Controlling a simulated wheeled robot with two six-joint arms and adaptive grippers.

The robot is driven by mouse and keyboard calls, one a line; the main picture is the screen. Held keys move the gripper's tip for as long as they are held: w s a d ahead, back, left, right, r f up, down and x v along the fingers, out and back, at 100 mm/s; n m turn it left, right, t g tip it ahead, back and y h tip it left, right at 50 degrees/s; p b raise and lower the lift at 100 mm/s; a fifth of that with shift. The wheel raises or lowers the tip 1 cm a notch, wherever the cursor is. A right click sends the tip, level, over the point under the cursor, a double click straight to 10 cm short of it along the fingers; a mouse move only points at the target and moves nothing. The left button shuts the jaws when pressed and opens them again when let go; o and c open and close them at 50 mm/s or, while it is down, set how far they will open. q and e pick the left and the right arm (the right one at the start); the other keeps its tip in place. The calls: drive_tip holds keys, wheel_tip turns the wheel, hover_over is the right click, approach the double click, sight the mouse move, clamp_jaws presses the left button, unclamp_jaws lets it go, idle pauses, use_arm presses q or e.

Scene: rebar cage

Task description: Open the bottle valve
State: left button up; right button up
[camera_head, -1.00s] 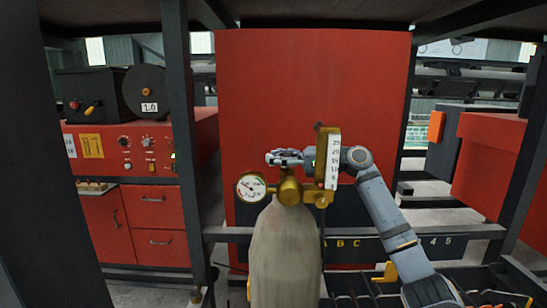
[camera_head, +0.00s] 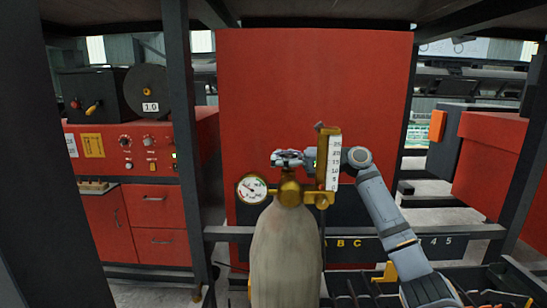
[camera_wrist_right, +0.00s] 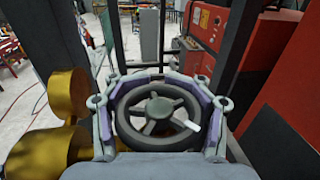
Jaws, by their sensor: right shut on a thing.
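The gas bottle (camera_head: 286,255) stands upright at the front middle in the head view, pale and worn. On its top is a brass valve body (camera_head: 289,192) with a round gauge (camera_head: 251,189) at left and a brass flow meter (camera_head: 327,160) with a white scale at right. My right gripper (camera_head: 290,158) is above the brass body, partly behind the flow meter. In the right wrist view its fingers (camera_wrist_right: 158,115) close around the dark spoked handwheel (camera_wrist_right: 157,113), one on each side. My left gripper is not in view.
A large red panel (camera_head: 312,90) stands behind the bottle. A red control cabinet (camera_head: 145,150) is at left. Brass parts (camera_wrist_right: 45,140) sit close at left in the wrist view.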

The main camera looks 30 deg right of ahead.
drive_tip(key=shift+p, duration=0.3)
idle(1.1)
drive_tip(key=o, duration=1.3)
drive_tip(key=shift+s, duration=0.2)
drive_tip(key=v, duration=1.2)
drive_tip(key=shift+w+d, duration=0.1)
drive_tip(key=shift+w, duration=0.15)
drive_tip(key=shift+d, duration=0.1)
